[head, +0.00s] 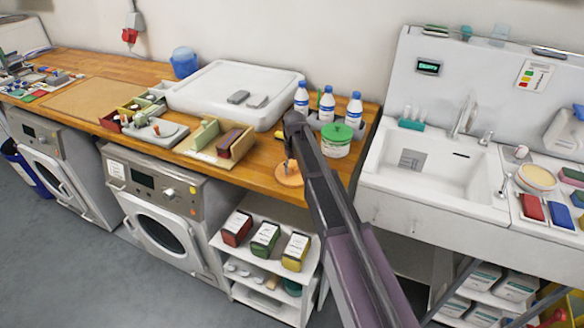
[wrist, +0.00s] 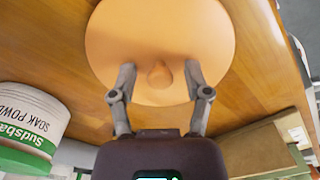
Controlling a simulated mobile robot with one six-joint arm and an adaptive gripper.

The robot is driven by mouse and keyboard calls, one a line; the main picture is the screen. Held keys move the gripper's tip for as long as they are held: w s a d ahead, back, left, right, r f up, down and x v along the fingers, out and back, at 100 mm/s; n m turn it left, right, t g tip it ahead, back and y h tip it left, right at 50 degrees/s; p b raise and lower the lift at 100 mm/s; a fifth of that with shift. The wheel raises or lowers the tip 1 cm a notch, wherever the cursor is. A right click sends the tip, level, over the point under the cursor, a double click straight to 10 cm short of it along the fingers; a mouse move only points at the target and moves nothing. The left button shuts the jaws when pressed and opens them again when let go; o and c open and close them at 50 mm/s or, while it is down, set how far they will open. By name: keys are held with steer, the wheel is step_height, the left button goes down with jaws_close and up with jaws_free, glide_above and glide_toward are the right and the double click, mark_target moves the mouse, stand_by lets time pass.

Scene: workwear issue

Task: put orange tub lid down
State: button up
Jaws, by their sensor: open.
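The orange tub lid (head: 290,179) lies flat on the wooden counter (head: 262,175), near its front edge. In the wrist view the lid (wrist: 160,35) is a round orange disc with a small knob (wrist: 160,75) in the middle. My gripper (wrist: 160,77) is open, with one finger on each side of the knob and a gap to it on both sides. In the head view my gripper (head: 290,164) is right over the lid, and my arm hides part of the area behind it.
A white soak powder tub with a green lid (head: 337,132) stands right of the lid. Several blue-capped bottles (head: 327,106) stand behind. A wooden divided box (head: 216,146) is to the left, and a white sink (head: 440,165) is to the right.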

mark_target(294, 167)
step_height(294, 167, up, 12)
steer(key=p, duration=1.2)
steer(key=shift+r, duration=0.15)
stand_by(0.8)
steer(key=s+d+m, duration=0.5)
steer(key=s+d, duration=1.7)
steer(key=s, duration=0.4)
steer(key=shift+d, duration=0.2)
